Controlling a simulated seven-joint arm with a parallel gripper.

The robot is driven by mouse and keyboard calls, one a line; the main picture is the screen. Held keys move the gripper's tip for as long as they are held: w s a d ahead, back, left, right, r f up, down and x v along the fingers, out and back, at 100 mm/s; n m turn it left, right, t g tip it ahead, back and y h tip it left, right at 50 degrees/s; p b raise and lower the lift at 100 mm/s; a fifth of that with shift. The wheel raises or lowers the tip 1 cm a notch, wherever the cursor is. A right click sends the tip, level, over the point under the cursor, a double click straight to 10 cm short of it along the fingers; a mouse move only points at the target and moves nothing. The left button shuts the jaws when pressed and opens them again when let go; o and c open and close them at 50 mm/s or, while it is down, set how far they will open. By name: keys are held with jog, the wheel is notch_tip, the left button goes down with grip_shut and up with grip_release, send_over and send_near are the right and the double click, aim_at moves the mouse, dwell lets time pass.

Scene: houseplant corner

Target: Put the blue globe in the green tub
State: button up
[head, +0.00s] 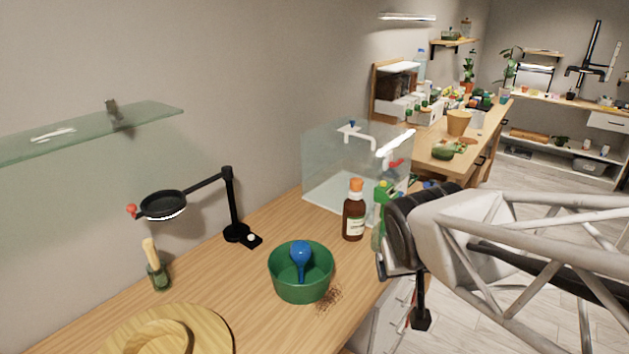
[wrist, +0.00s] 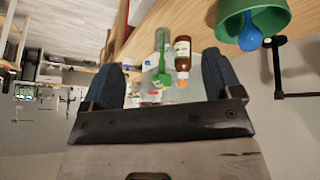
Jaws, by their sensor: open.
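The blue globe (head: 301,252) has a round bulb and a narrow stem. It stands bulb up inside the green tub (head: 288,287), its stem pointing down and its bulb near rim height. The tub stands on the wooden counter. The wrist view also shows the blue globe (wrist: 250,36) and the green tub (wrist: 276,16) at its upper right corner. My gripper (wrist: 160,75) is open with nothing between its dark fingers. In the head view my arm is to the right of the tub, apart from it; my fingertips are hard to make out there.
A brown bottle (head: 353,219) with an orange cap and a green bottle (head: 379,235) stand behind the tub, near my arm. Brown crumbs (head: 329,298) lie beside the tub. A round wooden piece (head: 215,325) is front left.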

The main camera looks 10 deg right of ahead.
jog(key=s+a+r+g+y, duration=0.1)
jog(key=s+a+g, duration=0.1)
jog(key=s, duration=0.6)
jog(key=shift+s+a+r+g+y, duration=0.15)
jog(key=shift+a+g+y, duration=0.25)
jog(key=shift+a, duration=0.35)
dwell(0.4)
